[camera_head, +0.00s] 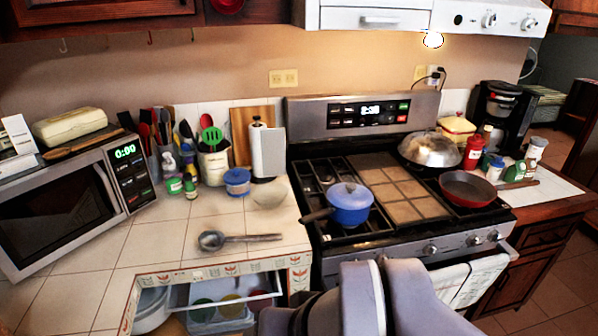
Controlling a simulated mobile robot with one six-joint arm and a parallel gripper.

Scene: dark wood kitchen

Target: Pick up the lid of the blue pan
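The blue pan (350,217) stands on the left burners of the stove. Its dark handle points left toward the tiled counter. A blue lid (345,194) with a small knob on top sits on the pan and covers its opening. Parts of my arm show at the bottom centre, in front of the stove. My gripper's fingertips cannot be made out in this view. Nothing is seen touching the lid.
A red pan (468,188) and a domed silver lid (430,150) stand on the right of the stove. A ladle (240,239) lies on the left counter. A drawer (225,300) below it is open. The space above the blue lid looks clear.

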